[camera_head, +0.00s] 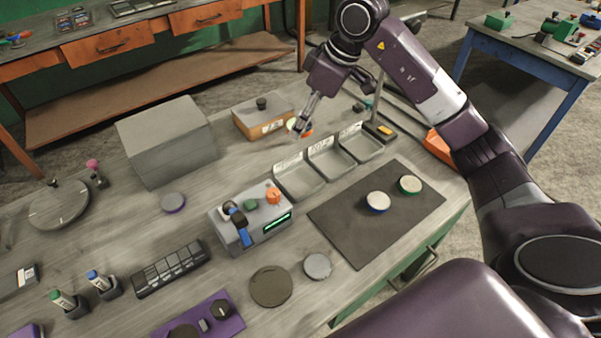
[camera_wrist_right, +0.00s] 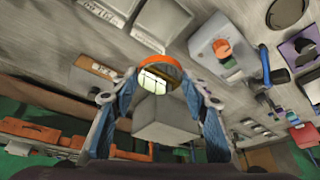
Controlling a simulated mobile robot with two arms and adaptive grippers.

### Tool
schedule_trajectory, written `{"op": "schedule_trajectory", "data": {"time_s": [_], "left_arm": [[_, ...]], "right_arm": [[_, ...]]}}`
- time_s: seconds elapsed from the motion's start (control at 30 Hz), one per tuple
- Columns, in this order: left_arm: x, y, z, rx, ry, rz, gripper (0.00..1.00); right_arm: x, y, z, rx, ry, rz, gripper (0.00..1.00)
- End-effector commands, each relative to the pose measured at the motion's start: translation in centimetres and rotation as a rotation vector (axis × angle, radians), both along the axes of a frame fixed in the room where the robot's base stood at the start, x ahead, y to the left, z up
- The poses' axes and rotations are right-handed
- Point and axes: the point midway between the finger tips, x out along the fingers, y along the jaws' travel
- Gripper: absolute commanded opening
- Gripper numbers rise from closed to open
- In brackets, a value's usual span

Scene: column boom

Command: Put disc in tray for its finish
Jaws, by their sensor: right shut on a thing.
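My right gripper (camera_head: 302,122) is shut on an orange-rimmed disc (camera_head: 292,125), held above the bench behind the trays. In the right wrist view the disc (camera_wrist_right: 158,76) sits tilted between the two fingertips, with a shiny, mirror-like face. Three shallow grey trays stand in a row, each with a label at its back: the left tray (camera_head: 300,184), the middle tray (camera_head: 331,164) and the right tray (camera_head: 362,148). The label words are too small to read surely. A blue-rimmed disc (camera_head: 377,202) and a green-rimmed disc (camera_head: 410,185) lie on the dark mat (camera_head: 345,232). My left gripper is not seen.
A grey control box (camera_head: 250,219) with an orange knob stands just left of the trays. A cardboard box (camera_head: 262,118) is behind them, and a large grey block (camera_head: 168,140) is farther left. A round grey piece (camera_head: 317,266) lies near the mat's front left.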

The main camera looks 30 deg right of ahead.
Motion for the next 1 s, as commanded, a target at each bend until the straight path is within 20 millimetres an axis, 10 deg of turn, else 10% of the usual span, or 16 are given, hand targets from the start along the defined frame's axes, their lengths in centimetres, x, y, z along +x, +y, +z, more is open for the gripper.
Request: {"op": "schedule_trajectory", "data": {"time_s": [0.4, 1.0], "left_arm": [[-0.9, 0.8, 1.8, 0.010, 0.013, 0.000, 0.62], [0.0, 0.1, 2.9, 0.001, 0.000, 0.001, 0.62]], "right_arm": [[-0.1, 0.1, -10.7, 0.001, 0.004, 0.002, 0.06], [0.0, 0.1, -18.0, 0.000, -0.002, 0.003, 0.06]]}}
